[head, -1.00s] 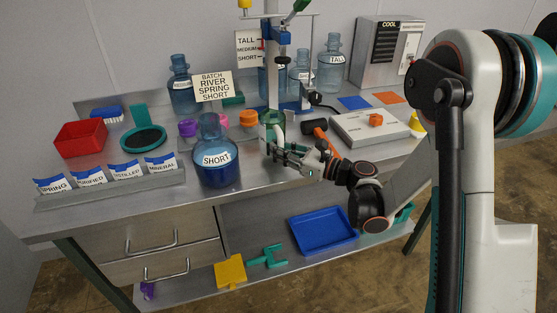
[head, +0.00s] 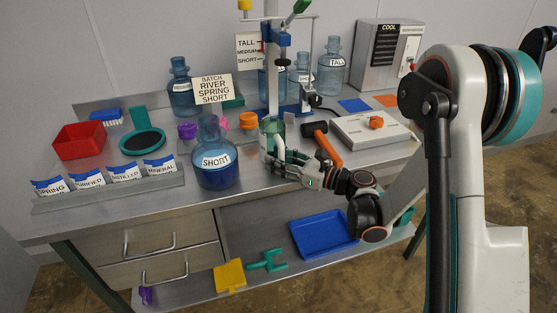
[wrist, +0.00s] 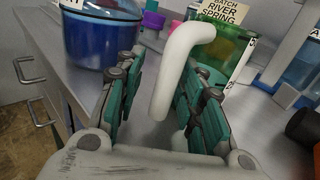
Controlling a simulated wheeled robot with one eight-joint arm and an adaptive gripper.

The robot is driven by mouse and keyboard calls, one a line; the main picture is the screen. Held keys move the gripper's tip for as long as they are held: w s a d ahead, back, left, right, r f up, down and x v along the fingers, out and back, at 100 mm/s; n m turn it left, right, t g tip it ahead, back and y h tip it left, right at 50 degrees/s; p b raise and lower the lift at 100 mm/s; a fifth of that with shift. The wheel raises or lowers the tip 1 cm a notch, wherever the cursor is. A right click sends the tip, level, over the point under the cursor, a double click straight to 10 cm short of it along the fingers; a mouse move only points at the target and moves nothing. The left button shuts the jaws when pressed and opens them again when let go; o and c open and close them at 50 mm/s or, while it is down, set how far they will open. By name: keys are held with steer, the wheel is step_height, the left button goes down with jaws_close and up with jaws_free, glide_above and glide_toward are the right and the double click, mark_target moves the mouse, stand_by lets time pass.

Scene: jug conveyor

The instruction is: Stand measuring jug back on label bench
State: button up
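The green measuring jug (head: 271,128) stands upright near the front of the bench, just before the filling stand. In the wrist view the jug (wrist: 225,50) shows dark marks on its side and a thick white handle (wrist: 178,62) facing me. My gripper (head: 277,160) is at the handle from the front right. In the wrist view my gripper (wrist: 168,68) has its teal-padded fingers apart, one on each side of the handle, with visible gaps. The jug's base is hidden in the wrist view, and my gripper partly covers it in the head view.
A blue SHORT bottle (head: 216,172) stands close to the left of my gripper. The filling stand (head: 272,65) is behind the jug. A mallet with an orange handle (head: 328,150) and a white device (head: 365,132) lie to the right. A label rack (head: 110,188) is at front left.

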steer(key=p+v, duration=0.1)
steer(key=v, duration=1.1)
